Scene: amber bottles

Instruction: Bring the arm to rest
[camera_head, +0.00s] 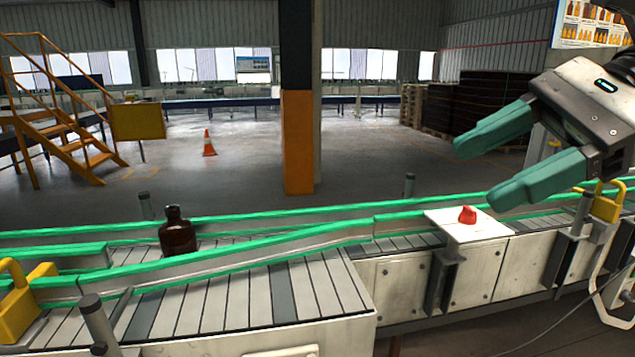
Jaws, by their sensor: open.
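My gripper (474,171) is in the upper right of the head view, with its two green fingers apart and pointing left. Nothing is between the fingers. It hangs in the air above the right part of the conveyor (300,290). A dark amber bottle (178,236) stands upright on the conveyor at the left, between green guide rails, well apart from my gripper. A red knob-like piece (467,215) sits on a white plate (447,232) at the conveyor's side, below and left of the lower finger.
Green rails (250,240) run along the conveyor. Yellow brackets stand at the left (20,305) and right (606,204). Behind are an orange-based pillar (298,140), a traffic cone (208,144), yellow stairs (75,140) and dark stacked crates (490,108). The floor between is clear.

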